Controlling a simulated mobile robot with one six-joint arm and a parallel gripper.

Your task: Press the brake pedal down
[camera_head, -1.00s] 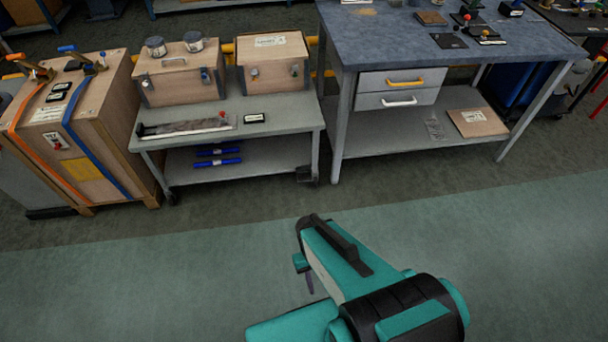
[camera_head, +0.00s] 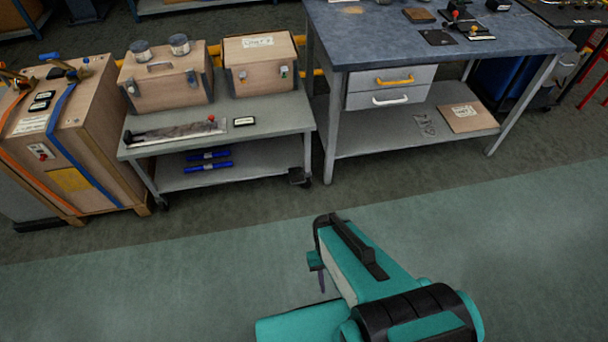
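A small dark block (camera_head: 299,177) sits low at the front right leg of the grey cart (camera_head: 270,128), close to the floor. It may be the brake pedal, but it is too small to tell its shape or whether it is up or down. My teal and black arm (camera_head: 365,272) reaches up from the bottom of the picture, over open floor in front of the cart. It appears apart from the dark block. I cannot make out my gripper's fingers.
A strapped wooden crate (camera_head: 98,124) stands left of the cart. Two wooden boxes (camera_head: 165,90) (camera_head: 258,80) are on the cart's top. A workbench (camera_head: 440,50) with drawers stands to the right. The green floor (camera_head: 180,275) in front is clear.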

